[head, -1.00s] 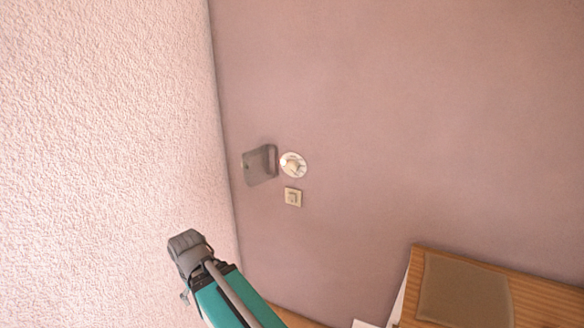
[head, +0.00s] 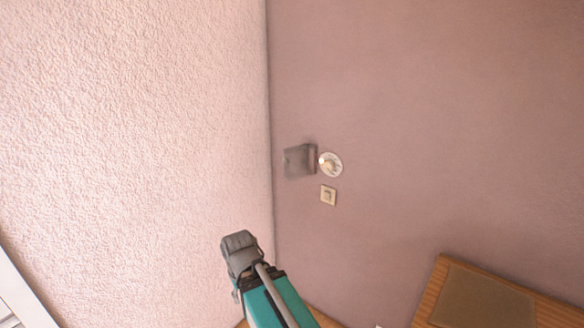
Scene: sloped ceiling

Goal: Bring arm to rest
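My arm (head: 267,297) shows at the bottom middle of the head view. It is a teal link with a grey bar along it and a grey joint at its upper end. The link leans up and to the left, in front of the corner where two walls meet. No fingers show, so my gripper is not in view. Nothing is seen held by the visible part of the arm.
A textured pale wall (head: 130,120) is left, a smooth mauve wall (head: 430,120) right. The mauve wall has a grey box (head: 299,160), a round dial (head: 330,165) and a switch (head: 328,195). Wooden furniture (head: 437,290) stands lower right; a white edge (head: 22,300) shows lower left.

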